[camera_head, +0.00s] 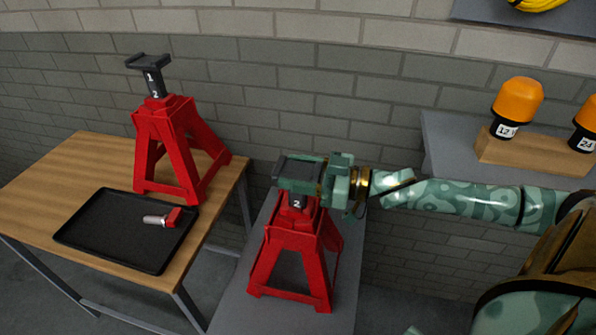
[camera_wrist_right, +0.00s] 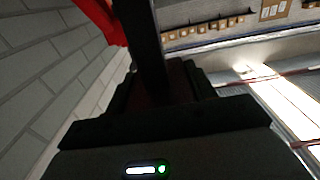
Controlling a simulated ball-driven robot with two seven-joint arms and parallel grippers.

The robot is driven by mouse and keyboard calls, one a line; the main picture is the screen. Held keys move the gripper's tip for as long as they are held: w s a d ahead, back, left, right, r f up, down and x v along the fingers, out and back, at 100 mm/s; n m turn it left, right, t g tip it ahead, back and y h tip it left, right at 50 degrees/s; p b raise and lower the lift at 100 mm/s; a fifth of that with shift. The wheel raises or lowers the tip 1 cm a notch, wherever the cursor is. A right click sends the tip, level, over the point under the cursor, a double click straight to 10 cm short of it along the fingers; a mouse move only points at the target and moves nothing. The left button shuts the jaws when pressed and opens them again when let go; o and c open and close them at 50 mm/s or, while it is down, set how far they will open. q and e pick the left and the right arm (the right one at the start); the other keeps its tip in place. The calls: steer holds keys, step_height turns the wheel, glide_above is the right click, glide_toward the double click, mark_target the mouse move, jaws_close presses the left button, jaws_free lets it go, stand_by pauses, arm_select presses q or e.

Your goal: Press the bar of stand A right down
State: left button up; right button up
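Two red jack stands show in the head view. One stand (camera_head: 172,145) is on the wooden table at left, its dark bar (camera_head: 153,80) raised with marks 1 and 2 visible. The other stand (camera_head: 296,262) is on a grey bench in the middle. Its dark bar (camera_head: 297,201) shows only the mark 2. My right gripper (camera_head: 299,176) comes in from the right at this bar's top, with its green fingers along both sides of the dark head. In the right wrist view a dark post (camera_wrist_right: 148,45) fills the middle. I can read no stand letter. My left gripper is not in view.
A black tray (camera_head: 90,225) on the wooden table (camera_head: 50,180) holds a small red-and-silver part (camera_head: 165,218). Orange-topped pieces (camera_head: 517,105) stand in a wooden block (camera_head: 530,155) on a grey shelf at right. A brick wall is behind.

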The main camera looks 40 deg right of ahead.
mark_target(298, 202)
step_height(298, 202, down, 5)
steer(key=shift+f+b, duration=0.1)
steer(key=shift+b, duration=0.8)
steer(key=o, duration=1.4)
steer(key=shift+d, duration=0.1)
steer(key=shift+s+d+p, duration=0.2)
steer(key=shift+s+p, duration=0.1)
steer(key=p+v, duration=0.6)
steer(key=v, duration=0.9)
steer(key=shift+s+d, duration=0.2)
